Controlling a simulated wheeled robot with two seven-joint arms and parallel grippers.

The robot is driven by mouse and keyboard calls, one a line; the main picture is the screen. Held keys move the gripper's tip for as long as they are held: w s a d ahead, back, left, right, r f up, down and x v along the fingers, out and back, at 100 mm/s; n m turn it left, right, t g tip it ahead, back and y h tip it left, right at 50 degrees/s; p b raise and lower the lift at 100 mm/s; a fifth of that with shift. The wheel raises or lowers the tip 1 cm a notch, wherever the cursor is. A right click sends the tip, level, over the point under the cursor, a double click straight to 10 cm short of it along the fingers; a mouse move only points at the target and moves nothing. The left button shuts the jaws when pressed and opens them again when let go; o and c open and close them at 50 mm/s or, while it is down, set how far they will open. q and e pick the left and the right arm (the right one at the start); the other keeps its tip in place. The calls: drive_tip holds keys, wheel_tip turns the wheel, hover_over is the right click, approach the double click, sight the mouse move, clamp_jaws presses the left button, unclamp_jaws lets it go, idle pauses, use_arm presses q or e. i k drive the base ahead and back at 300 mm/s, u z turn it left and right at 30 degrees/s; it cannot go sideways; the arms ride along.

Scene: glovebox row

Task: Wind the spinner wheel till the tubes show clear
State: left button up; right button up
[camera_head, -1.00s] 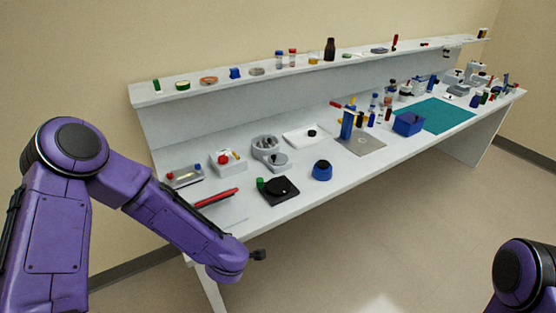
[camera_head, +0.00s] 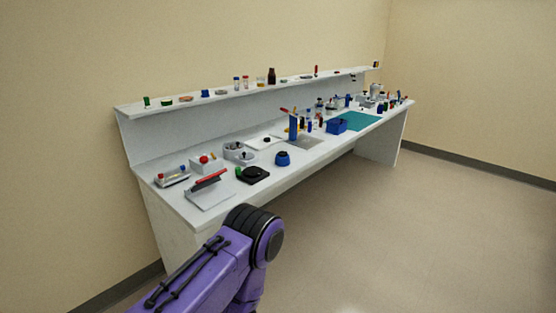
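A round grey device (camera_head: 234,150) with a second round part beside it stands on the left half of the white bench (camera_head: 170,200). A black square base (camera_head: 252,175) with a dark disc and a green knob (camera_head: 238,171) lies nearer the front edge. I cannot tell which of these is the spinner wheel. Small tubes (camera_head: 309,126) stand farther right, too small to read as clear or cloudy. My purple arm rises from the bottom, its joint in front of the bench's near end. Neither gripper shows in the head view.
A grey tray with a red handle (camera_head: 209,180), a box with a red button (camera_head: 204,163) and a blue round pot (camera_head: 282,158) stand nearby. A blue upright stand (camera_head: 294,127) is mid-bench. A shelf (camera_head: 190,102) runs above. The floor at right is clear.

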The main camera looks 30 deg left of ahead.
sight(244, 155)
drive_tip(key=z, duration=0.45)
drive_tip(key=i, duration=1.6)
drive_tip(key=u, duration=1.15)
drive_tip(key=i, duration=0.75)
drive_tip(key=u, duration=0.85)
